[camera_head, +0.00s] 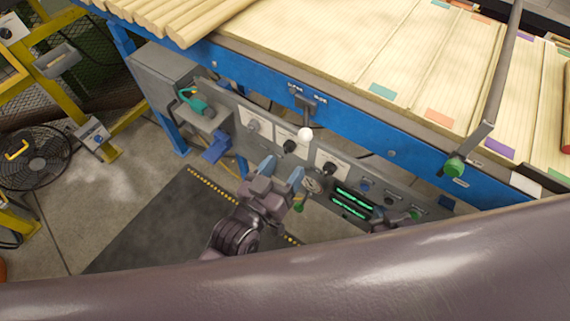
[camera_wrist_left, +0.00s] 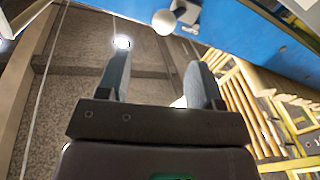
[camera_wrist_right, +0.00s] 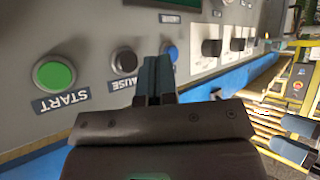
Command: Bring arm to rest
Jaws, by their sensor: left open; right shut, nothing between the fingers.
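My left gripper (camera_head: 281,170) is open and empty in front of the grey control panel (camera_head: 232,112). In the left wrist view its two blue-grey fingers (camera_wrist_left: 157,75) stand apart, with nothing between them. A white ball knob (camera_head: 305,135) on a dark lever is beyond them; it also shows in the left wrist view (camera_wrist_left: 163,22). My right gripper (camera_wrist_right: 154,78) is shut and empty, close to the panel face. The right wrist view shows a green START button (camera_wrist_right: 54,74), a black PAUSE button (camera_wrist_right: 124,61) and a blue button (camera_wrist_right: 170,51). In the head view my arm hides much of the right side.
The blue table frame (camera_head: 345,122) runs above the panel, carrying wood boards and round dowels (camera_head: 175,18). A green-lit display (camera_head: 352,202) is on the panel. A dark floor mat (camera_head: 150,235) lies below. A fan (camera_head: 35,160) and yellow frame stand at the left.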

